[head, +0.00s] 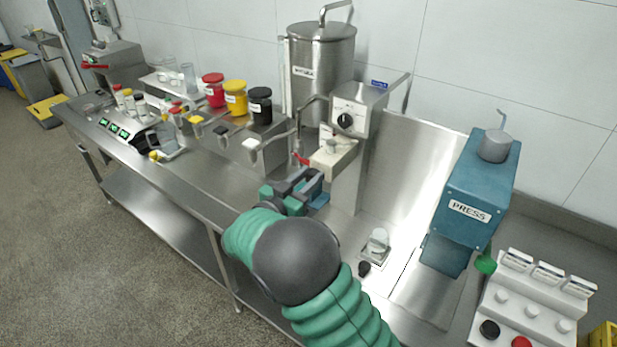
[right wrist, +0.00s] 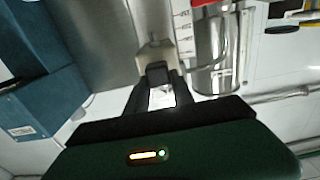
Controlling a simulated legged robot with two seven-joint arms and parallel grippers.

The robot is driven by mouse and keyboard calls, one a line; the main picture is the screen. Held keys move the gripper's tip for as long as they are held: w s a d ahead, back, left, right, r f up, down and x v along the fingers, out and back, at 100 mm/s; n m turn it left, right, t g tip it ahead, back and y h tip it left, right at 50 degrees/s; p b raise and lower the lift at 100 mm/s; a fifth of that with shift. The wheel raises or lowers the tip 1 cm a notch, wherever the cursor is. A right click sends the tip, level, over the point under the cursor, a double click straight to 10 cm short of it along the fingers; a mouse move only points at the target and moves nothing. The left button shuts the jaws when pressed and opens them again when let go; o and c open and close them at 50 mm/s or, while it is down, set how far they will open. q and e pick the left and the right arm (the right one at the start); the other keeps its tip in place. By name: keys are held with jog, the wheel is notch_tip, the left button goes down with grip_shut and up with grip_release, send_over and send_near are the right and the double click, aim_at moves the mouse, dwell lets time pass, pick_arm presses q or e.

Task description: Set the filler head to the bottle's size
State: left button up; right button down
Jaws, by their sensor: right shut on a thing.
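The filler (head: 360,110) is a steel box with a black dial, standing in front of a tall steel tank. Its cream filler head (head: 335,157) sticks out below the box, with a red lever (head: 302,160) at its left. My right gripper (head: 308,184) is just below and in front of the head. In the right wrist view, its dark fingers (right wrist: 158,92) are closed around a black grip (right wrist: 157,73) on the cream head (right wrist: 155,52). A white scale strip (right wrist: 183,32) runs beside it. A small pale bottle (head: 378,240) stands on a plate at right. My left gripper is not in view.
A blue press (head: 470,195) stands at right, beside a white rack (head: 525,300) with several caps. A small black cap (head: 364,269) lies near the bottle. Red, yellow and black jars (head: 235,98) stand at the back left.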

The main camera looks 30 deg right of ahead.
notch_tip(320, 180, down, 10)
jog(key=b, duration=0.4)
jog(key=shift+b, duration=0.35)
jog(key=shift+f, duration=0.1)
jog(key=c, duration=1.3)
grip_release()
jog(key=shift+d, duration=0.1)
jog(key=shift+c, duration=0.2)
jog(key=shift+o, duration=1.3)
jog(key=shift+w+d+f, duration=0.15)
jog(key=shift+w+f, duration=0.05)
jog(key=shift+w, duration=0.05)
jog(key=shift+s+r, duration=0.1)
jog(key=shift+r, duration=0.05)
